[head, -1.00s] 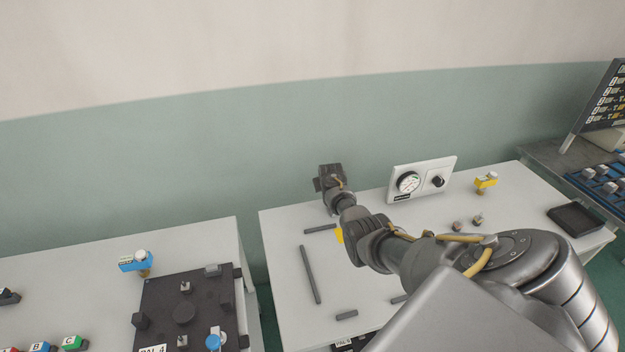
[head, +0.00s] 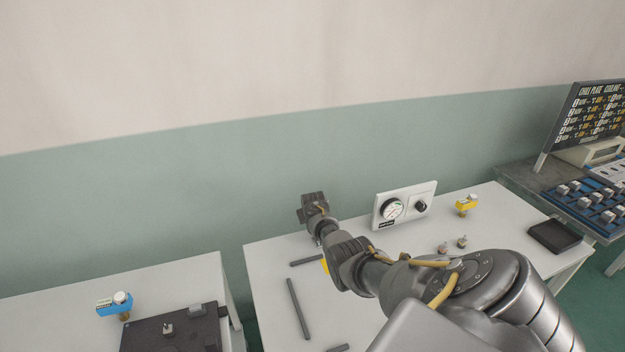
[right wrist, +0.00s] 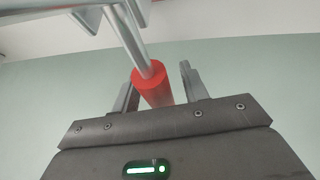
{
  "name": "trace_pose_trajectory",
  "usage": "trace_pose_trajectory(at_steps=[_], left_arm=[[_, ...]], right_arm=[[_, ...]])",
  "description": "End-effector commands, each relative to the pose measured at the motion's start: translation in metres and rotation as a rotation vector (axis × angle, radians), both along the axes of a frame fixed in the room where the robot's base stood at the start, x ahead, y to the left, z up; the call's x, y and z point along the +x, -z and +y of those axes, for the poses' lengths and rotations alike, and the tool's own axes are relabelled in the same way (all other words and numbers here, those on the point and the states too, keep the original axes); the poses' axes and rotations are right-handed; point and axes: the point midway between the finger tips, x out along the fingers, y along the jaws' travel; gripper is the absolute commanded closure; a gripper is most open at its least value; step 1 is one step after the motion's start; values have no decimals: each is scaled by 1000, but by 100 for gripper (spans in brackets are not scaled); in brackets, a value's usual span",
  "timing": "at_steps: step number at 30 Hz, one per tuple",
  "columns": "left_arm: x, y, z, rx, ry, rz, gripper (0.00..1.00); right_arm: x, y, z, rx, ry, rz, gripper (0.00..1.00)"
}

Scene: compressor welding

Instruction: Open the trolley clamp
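In the right wrist view, a red cylindrical grip (right wrist: 152,88) sits on the end of a slanting metal rod (right wrist: 128,38), which rises to grey metal bars at the top left. I take this for the clamp's handle. My right gripper (right wrist: 160,82) is open, with one finger on each side of the red grip; a gap shows on the right side. In the head view, an arm from the lower right ends in a dark gripper (head: 313,206) near the wall. The trolley is not recognisable in the head view.
A white table (head: 265,265) holds a gauge panel (head: 405,205), a yellow fixture (head: 467,205), a black tray (head: 554,236) and dark bars. A left table (head: 60,310) holds a blue fixture (head: 115,305) and a dark plate (head: 145,335). The wall stands close behind.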

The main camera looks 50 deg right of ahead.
Motion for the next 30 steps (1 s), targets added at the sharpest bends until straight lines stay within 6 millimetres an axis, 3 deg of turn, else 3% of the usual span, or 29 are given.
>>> trace_pose_trajectory(at_steps=[10, 15, 30], left_arm=[[0, -5, 0, 0, 0, 0, 64], [0, -16, 0, 0, 0, 0, 64], [0, -16, 0, 0, 0, 0, 64]], right_arm=[[-3, -9, 3, -3, 1, -2, 56], [-12, -27, 12, -2, -1, -2, 56], [-39, -80, 41, -2, 0, 0, 56]])
